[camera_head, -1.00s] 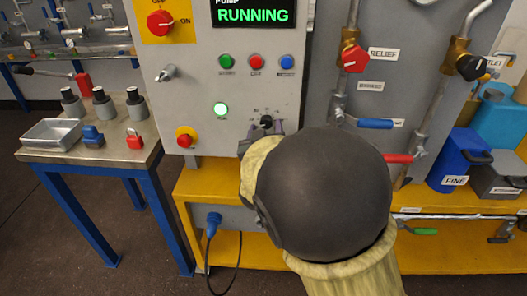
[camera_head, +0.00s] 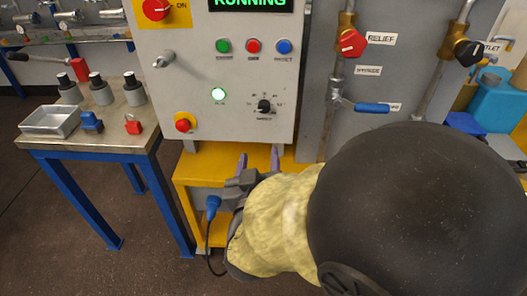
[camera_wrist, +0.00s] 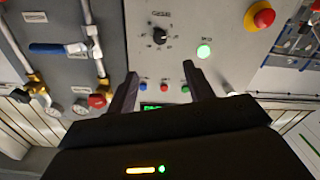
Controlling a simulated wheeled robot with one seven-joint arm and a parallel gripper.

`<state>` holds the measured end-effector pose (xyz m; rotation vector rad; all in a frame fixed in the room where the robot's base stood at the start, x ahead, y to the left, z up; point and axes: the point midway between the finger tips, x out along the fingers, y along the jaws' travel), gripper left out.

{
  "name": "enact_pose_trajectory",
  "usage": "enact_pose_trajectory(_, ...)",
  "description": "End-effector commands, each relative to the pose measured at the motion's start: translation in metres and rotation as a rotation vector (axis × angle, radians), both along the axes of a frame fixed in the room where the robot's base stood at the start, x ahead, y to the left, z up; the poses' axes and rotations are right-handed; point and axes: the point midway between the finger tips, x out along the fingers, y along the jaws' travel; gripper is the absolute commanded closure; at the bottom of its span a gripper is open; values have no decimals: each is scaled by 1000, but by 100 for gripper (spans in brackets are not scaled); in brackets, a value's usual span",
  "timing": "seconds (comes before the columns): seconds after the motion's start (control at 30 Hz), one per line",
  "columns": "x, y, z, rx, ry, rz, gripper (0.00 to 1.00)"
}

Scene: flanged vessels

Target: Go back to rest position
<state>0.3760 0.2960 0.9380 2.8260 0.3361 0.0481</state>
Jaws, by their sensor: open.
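My gripper (camera_head: 259,160) is open and empty in the head view, its two fingers pointing at the lower edge of the grey control panel (camera_head: 180,80). It is below the black selector knob (camera_head: 264,106) and apart from it. In the wrist view my gripper (camera_wrist: 158,85) also shows open, with nothing between the fingers. The selector knob (camera_wrist: 160,36) and a lit green lamp (camera_wrist: 204,51) show beyond the fingers there. My arm covers much of the lower right of the head view.
Pipes with a red relief valve (camera_head: 351,43) and a blue-handled valve (camera_head: 371,107) are at right. A yellow ledge (camera_head: 205,165) runs under the panel. A blue plug (camera_head: 212,203) with a cable sits below.

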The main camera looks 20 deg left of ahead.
Motion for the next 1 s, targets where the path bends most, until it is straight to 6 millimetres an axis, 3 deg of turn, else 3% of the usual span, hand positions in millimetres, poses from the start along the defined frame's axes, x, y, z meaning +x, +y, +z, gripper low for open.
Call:
enact_pose_trajectory(0.57, 5, -3, -3, 5, 22, -1, 48)
enact_pose_trajectory(0.77, 30, -22, -24, 28, 173, 2, 48)
enact_pose_trajectory(1.0, 57, -63, -60, 62, 432, -7, 48)
